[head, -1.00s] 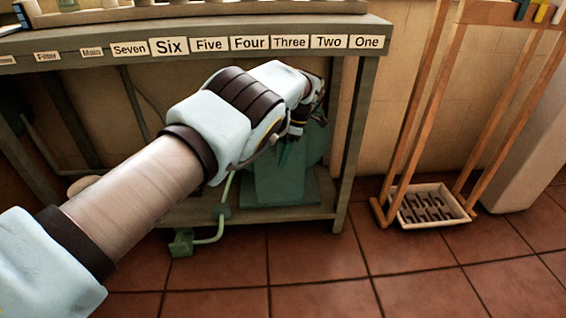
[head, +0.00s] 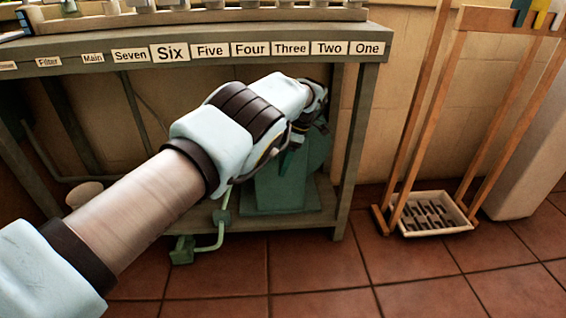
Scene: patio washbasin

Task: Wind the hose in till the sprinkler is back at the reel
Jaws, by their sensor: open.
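The green hose reel (head: 284,190) stands on the lower shelf of the bench, under the labels Four to Two. My arm and wrist cover much of it. My gripper (head: 303,128) is at the reel's upper part, near a dark crank-like piece. It is open, though its fingertips are mostly hidden behind my wrist, and I cannot tell whether they touch anything. A light green pipe or hose (head: 222,212) runs down from the shelf to a green block-shaped piece (head: 183,249) at floor level; I cannot tell whether this is the sprinkler.
The grey-green bench (head: 352,150) has a labelled front edge above my gripper and a leg just right of the reel. A wooden rack (head: 402,150) with a white tray (head: 428,213) stands to the right.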

